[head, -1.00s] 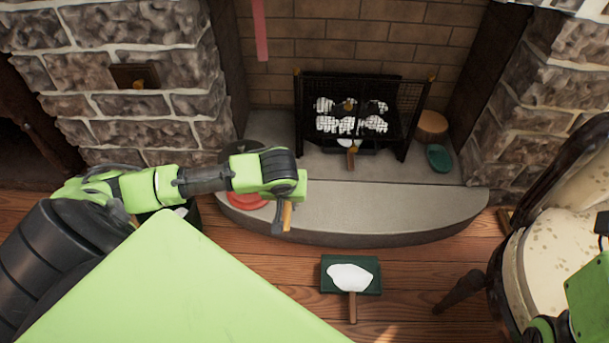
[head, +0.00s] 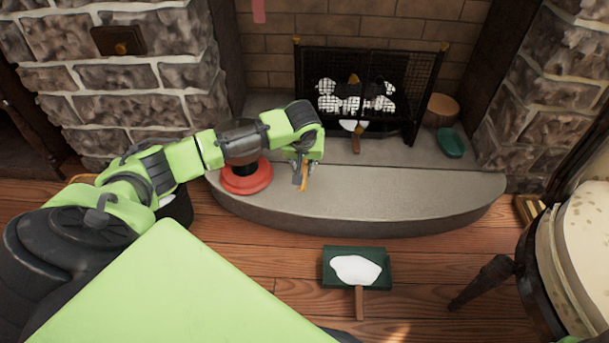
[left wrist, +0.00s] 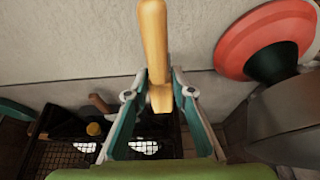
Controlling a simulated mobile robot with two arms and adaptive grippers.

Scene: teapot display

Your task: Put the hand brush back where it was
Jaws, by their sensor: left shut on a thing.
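My left gripper (head: 299,176) is over the left-middle part of the stone hearth and shut on a slim tan wooden piece (head: 305,178), likely the hand brush. In the left wrist view, my left gripper (left wrist: 158,88) has its two fingers at the sides of this wooden handle (left wrist: 154,40), which runs up out of the picture. No bristles show clearly, and I cannot tell whether it touches the hearth. My right gripper is out of view.
A red round object (head: 246,178) stands on the hearth (head: 400,185), left of the gripper. A mesh fire screen (head: 425,85) stands behind. A green dish (head: 451,143) is at the right. A green dustpan (head: 335,256) with white stuff lies on the floor. The hearth's front right is clear.

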